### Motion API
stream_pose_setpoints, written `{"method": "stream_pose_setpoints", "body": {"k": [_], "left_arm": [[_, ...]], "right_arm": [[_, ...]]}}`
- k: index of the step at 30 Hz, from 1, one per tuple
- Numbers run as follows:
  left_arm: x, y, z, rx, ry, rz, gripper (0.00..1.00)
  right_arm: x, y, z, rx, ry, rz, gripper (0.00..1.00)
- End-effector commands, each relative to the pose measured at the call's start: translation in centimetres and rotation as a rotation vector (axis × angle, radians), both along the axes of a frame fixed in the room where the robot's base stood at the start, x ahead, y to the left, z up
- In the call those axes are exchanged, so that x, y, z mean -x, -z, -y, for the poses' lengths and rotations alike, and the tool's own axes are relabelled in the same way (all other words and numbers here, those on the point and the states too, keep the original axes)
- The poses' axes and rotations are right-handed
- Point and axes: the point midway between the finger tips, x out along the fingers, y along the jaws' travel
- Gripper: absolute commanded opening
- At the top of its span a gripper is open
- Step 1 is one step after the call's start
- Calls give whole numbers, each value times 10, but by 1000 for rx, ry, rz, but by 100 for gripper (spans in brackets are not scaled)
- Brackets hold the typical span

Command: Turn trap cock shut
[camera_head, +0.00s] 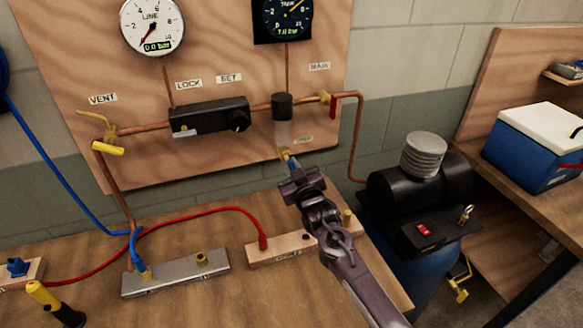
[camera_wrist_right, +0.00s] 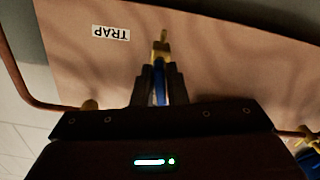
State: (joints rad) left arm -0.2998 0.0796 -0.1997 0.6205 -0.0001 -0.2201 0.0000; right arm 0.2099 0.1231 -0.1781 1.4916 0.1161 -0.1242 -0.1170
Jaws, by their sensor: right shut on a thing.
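The trap cock (camera_head: 285,156) is a small brass fitting below the clear bowl (camera_head: 282,133) on the plywood panel, beside a small label. In the right wrist view its brass body (camera_wrist_right: 162,48) sticks up beyond my fingers, near the TRAP label (camera_wrist_right: 111,32). My right gripper (camera_head: 292,170) is at the cock, shut on its blue handle (camera_wrist_right: 159,88), which shows between the two dark fingers. The fingers hide part of the handle, and its exact turn is hard to tell. My left gripper is not in view.
The LINE gauge (camera_head: 152,25) reads 0.0 bar. A black regulator block (camera_head: 207,117) and copper pipes (camera_head: 359,120) are on the panel. A black compressor (camera_head: 420,185) stands right of my arm. Red and blue hoses cross the bench.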

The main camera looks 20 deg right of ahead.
Motion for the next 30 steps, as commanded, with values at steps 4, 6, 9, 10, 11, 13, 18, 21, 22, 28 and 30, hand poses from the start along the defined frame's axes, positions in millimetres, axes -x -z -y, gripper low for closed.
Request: {"method": "stream_pose_setpoints", "body": {"k": [4, 6, 9, 10, 11, 13, 18, 21, 22, 28, 30], "left_arm": [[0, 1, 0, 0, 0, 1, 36], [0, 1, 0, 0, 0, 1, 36], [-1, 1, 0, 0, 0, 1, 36], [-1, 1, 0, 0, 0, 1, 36], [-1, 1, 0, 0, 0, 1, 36], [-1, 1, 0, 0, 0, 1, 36], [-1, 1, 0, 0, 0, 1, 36], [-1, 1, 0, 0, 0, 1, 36], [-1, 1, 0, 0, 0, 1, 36], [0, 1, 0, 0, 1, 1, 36], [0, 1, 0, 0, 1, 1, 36]], "right_arm": [[1, 3, -1, -105, -1, -9, 0], [1, 3, -1, -146, -1, -10, 0], [1, 3, -1, -194, 0, -12, 0], [1, 3, -1, -206, 0, -12, 0], [1, 3, -1, -217, -1, -13, 0], [1, 3, -1, -237, -1, -13, 0], [1, 3, -1, -268, -1, -15, 0], [1, 3, -1, -274, -1, -16, 0], [1, 3, -1, -275, -1, -16, 0], [1, 3, -1, -276, -1, -16, 0], [1, 3, -1, -275, 0, -17, 0]]}}
